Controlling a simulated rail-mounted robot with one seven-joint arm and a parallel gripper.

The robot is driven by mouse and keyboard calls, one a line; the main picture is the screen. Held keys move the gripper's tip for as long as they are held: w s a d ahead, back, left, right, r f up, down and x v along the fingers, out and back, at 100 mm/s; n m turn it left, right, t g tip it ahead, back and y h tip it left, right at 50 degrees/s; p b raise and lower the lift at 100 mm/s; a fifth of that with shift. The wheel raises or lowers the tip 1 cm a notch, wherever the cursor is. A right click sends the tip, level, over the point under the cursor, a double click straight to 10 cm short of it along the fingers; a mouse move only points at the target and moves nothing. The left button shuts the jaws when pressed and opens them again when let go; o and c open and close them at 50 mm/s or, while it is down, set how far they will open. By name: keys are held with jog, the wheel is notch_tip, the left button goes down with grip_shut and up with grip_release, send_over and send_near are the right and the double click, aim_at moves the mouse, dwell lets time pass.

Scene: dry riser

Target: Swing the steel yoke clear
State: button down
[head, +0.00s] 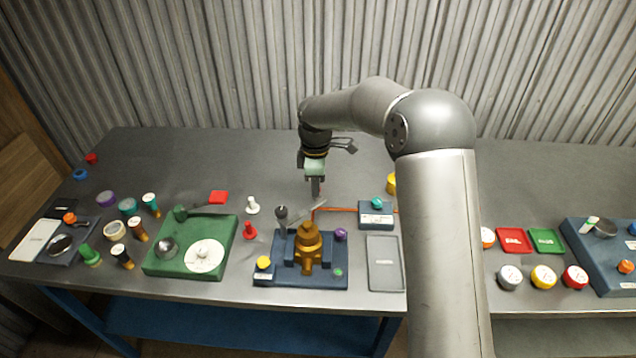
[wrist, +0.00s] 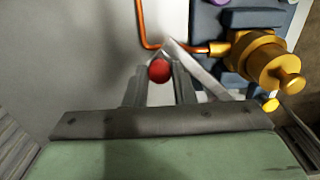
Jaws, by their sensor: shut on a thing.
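The steel yoke (wrist: 206,76) is a flat grey bar in the wrist view, running from the fingertips toward the brass valve (wrist: 262,62). A red ball knob (wrist: 159,71) sits at its near end, between the two fingers of my gripper (wrist: 161,76). My gripper is shut on this knob. In the head view my gripper (head: 315,191) points down just behind the brass valve (head: 308,245), which stands on a blue base (head: 300,280). The yoke (head: 306,212) shows as a thin grey bar there. The knob is hidden in the head view.
A copper pipe (head: 345,209) runs from the valve area to a small blue box (head: 376,217). A grey tray (head: 385,263) lies right of the base. Bare bench lies behind the gripper.

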jog(key=c, duration=1.2)
grip_release()
jog(key=shift+r, duration=0.1)
notch_tip(320, 180, up, 17)
jog(key=b, duration=0.2)
jog(key=shift+r, duration=0.2)
jog(key=s+d+f+m, duration=0.1)
jog(key=s+d+m, duration=0.45)
jog(key=s, duration=0.45)
jog(key=s+d+f+m, duration=0.2)
jog(key=s+d+m, duration=0.3)
jog(key=s+d, duration=0.3)
jog(key=s+d+f+m, duration=0.2)
jog(key=s+f+m, duration=0.1)
jog(key=s, duration=0.5)
jog(key=s+d+f+m, duration=0.2)
jog(key=s+f+m, duration=0.2)
jog(key=s, duration=0.4)
jog(key=shift+s+f+t, duration=0.3)
jog(key=shift+f+t, duration=0.1)
